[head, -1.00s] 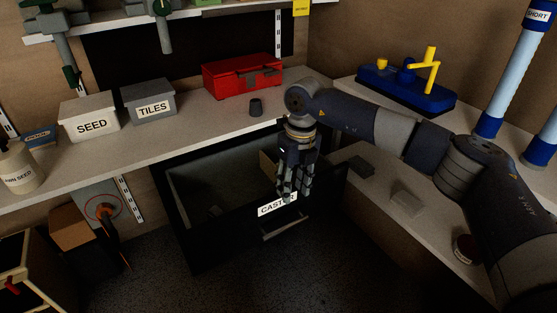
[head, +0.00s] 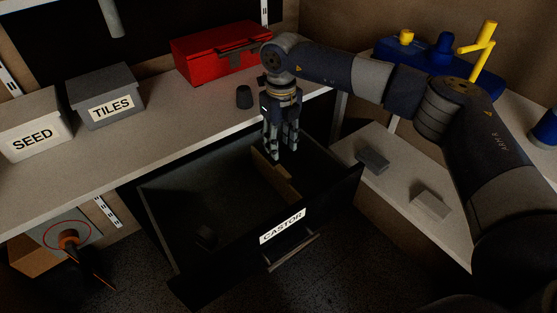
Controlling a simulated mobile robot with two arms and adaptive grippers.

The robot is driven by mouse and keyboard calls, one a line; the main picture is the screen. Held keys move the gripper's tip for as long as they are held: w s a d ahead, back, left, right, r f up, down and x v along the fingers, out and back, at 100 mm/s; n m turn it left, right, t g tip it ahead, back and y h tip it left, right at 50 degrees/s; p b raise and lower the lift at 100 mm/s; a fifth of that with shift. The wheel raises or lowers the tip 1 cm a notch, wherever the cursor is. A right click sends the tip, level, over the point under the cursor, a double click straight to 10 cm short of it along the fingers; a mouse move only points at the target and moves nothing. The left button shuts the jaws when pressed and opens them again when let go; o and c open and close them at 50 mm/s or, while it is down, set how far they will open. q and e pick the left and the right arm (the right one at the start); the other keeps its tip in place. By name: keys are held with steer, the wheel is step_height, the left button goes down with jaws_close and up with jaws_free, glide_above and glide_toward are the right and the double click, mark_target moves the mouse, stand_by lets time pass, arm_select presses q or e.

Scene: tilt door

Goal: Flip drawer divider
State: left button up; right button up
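The drawer (head: 178,257) labelled CASTOR is pulled out below the bench, its inside dark. The divider (head: 270,176) is a light wooden strip inside it, right of the middle, running from the back toward the front. My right gripper (head: 281,153) points straight down at the back of the drawer, over the divider's far end. Its fingers look apart with a gap between them, and I see nothing held. The fingertips overlap the divider's far part in the picture; contact cannot be told. My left gripper is not in view.
A small dark block (head: 206,237) lies in the drawer's front left. A dark cup (head: 244,96) and red toolbox (head: 218,52) stand on the bench behind. Two grey blocks (head: 372,160) (head: 431,204) lie on the right shelf. The drawer's left part is mostly clear.

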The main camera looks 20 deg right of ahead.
mark_target(280, 169)
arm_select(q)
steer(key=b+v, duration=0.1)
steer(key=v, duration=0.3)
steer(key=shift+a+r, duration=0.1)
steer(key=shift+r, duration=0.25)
arm_select(e)
step_height(280, 169, down, 9)
steer(key=shift+r, duration=0.1)
jaws_close()
